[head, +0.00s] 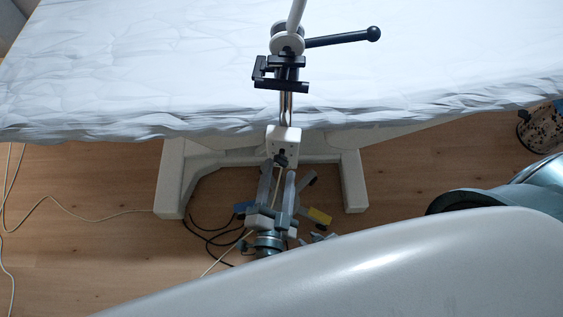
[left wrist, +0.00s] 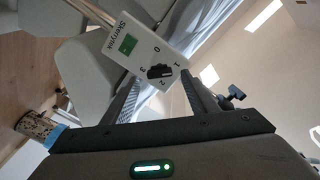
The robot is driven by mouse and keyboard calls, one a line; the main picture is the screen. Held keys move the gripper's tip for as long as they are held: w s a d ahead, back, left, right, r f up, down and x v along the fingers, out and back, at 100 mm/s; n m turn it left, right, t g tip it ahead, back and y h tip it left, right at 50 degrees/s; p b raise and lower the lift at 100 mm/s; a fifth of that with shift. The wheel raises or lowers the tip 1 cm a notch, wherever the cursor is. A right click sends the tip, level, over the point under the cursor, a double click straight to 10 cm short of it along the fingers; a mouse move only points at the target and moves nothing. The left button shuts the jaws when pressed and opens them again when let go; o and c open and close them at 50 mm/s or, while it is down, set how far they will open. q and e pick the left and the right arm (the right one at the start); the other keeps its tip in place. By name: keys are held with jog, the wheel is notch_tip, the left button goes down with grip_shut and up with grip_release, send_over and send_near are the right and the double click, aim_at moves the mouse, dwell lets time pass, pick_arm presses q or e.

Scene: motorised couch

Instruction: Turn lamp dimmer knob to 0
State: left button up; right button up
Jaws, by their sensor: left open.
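The white dimmer box (head: 284,139) sits on the upright metal pole below the couch edge. In the left wrist view the box (left wrist: 130,46) shows a green patch, a brand name and the numbers 0 to 3. Its black knob (left wrist: 160,71) is in the middle of those numbers. Which number the knob points at is too small to tell. My left gripper (head: 279,172) is open just below the box. In the left wrist view its fingers (left wrist: 160,84) stand on either side of the knob, apart from it. I cannot make out my right gripper.
The couch (head: 130,70) has a white cover and a pale base frame (head: 173,178). A clamp (head: 280,75) with a black lever (head: 345,38) is on the pole above the box. Cables (head: 105,213) lie on the wooden floor. A speckled container (head: 541,128) stands at the right.

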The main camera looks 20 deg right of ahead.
aim_at(281, 165)
pick_arm(q)
jog(key=shift+b+x, duration=0.3)
jog(key=shift+x, duration=1.8)
jog(key=c, duration=1.1)
